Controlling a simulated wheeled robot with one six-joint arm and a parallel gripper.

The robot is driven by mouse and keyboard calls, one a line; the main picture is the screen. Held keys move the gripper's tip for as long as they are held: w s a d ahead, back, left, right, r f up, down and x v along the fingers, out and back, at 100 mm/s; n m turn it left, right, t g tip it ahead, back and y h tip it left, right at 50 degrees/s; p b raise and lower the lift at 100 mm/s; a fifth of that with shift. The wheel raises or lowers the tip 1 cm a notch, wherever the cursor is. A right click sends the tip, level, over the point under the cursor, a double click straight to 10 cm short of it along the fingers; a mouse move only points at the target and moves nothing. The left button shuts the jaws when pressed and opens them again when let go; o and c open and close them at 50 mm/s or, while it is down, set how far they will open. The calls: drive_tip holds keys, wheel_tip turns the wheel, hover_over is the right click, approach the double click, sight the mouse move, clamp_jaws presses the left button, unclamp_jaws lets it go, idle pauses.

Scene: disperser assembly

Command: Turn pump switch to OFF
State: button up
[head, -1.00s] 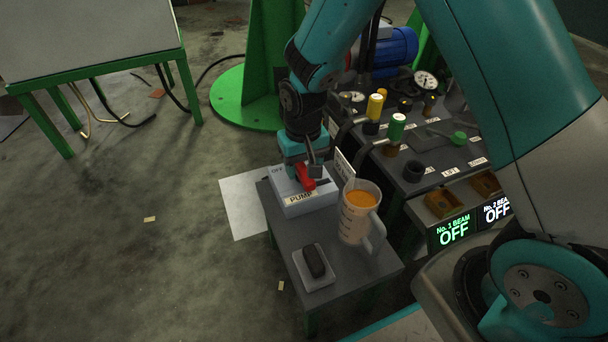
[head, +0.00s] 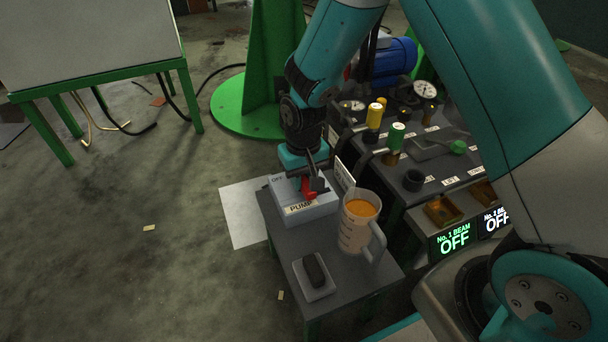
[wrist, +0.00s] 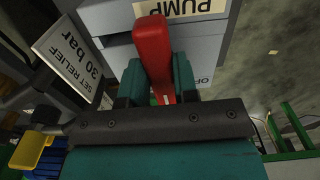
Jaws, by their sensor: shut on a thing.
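The pump switch box (head: 320,209) is a light grey box labelled PUMP on the small dark side table, with OFF lettering at its left end in the head view. Its red lever (head: 308,188) stands up from the top. In the wrist view the red lever (wrist: 153,50) runs between the fingers of my gripper (wrist: 156,85), with the box (wrist: 209,45) behind it. My gripper (head: 310,178) is shut on the red lever; its fingers partly hide the lever and the box top in the head view.
A measuring jug of orange liquid (head: 356,233) stands close right of the box. A dark block on a pale tray (head: 316,290) lies in front. A SET RELIEF 30 bar sign (wrist: 72,62) stands beside the box. The valve bench (head: 420,205) is at right.

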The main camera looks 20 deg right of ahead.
drive_tip(key=n+p, duration=0.1)
drive_tip(key=p, duration=0.1)
drive_tip(key=n+p, duration=0.2)
drive_tip(key=shift+d+r+n, duration=0.15)
drive_tip(key=shift+r+n, duration=0.15)
drive_tip(key=n+p, duration=0.5)
drive_tip(key=shift+w+d+p, duration=0.15)
drive_tip(key=shift+p, duration=0.2)
drive_tip(key=n+p, duration=0.3)
drive_tip(key=n, duration=0.2)
drive_tip(key=shift+w+f, duration=0.1)
drive_tip(key=shift+w, duration=0.05)
drive_tip(key=shift+w+d+f+n+p, duration=0.1)
drive_tip(key=shift+n+p, duration=0.45)
drive_tip(key=shift+n, duration=0.4)
drive_tip(key=shift+w+f+n+p, duration=0.1)
drive_tip(key=shift+n+p, duration=0.45)
drive_tip(key=shift+n, duration=0.4)
drive_tip(key=o, duration=0.9)
drive_tip(key=shift+r, duration=0.1)
